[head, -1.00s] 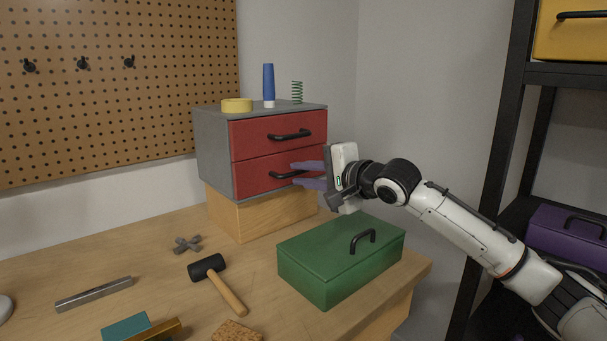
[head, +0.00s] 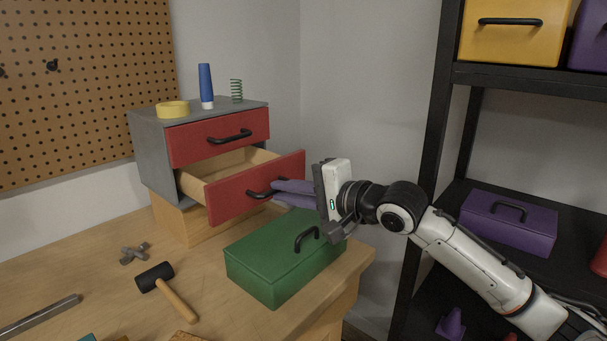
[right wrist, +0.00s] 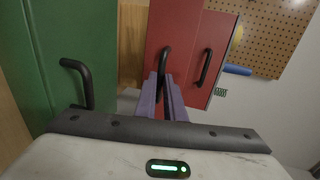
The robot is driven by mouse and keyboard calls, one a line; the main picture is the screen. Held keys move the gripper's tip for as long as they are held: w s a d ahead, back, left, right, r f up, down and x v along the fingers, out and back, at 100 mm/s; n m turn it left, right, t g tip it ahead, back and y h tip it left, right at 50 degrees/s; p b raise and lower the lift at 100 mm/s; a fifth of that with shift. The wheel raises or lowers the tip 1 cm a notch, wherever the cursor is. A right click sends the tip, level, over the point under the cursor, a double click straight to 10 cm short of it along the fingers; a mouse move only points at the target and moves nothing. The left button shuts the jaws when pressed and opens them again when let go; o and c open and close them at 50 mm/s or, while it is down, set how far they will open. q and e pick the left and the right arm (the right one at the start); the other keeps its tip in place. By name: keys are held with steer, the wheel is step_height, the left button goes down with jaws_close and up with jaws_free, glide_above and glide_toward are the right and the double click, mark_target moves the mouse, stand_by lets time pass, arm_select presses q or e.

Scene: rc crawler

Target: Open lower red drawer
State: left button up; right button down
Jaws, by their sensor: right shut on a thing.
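The lower red drawer (head: 233,201) of the grey cabinet (head: 150,152) stands pulled out in the head view, with its pale wooden inside showing. The upper red drawer (head: 196,144) is closed. My right gripper (head: 276,190) has its purple fingers shut on the lower drawer's black handle (head: 252,194). In the right wrist view the fingers (right wrist: 163,84) close around that handle (right wrist: 164,62), and the upper drawer's handle (right wrist: 206,68) is beside it. My left gripper is not in view.
A green box (head: 265,262) with a black handle stands below the open drawer, close under my right gripper. A hammer (head: 168,287) and a grey metal part (head: 133,253) lie on the bench. A black shelf (head: 425,150) stands at the right.

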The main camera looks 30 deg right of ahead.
steer(key=c, duration=1.9)
jaws_free()
steer(key=shift+o, duration=0.3)
steer(key=shift+s, duration=0.1)
steer(key=b+v, duration=0.2)
steer(key=v, duration=0.8)
steer(key=shift+d, duration=0.1)
steer(key=shift+s, duration=0.1)
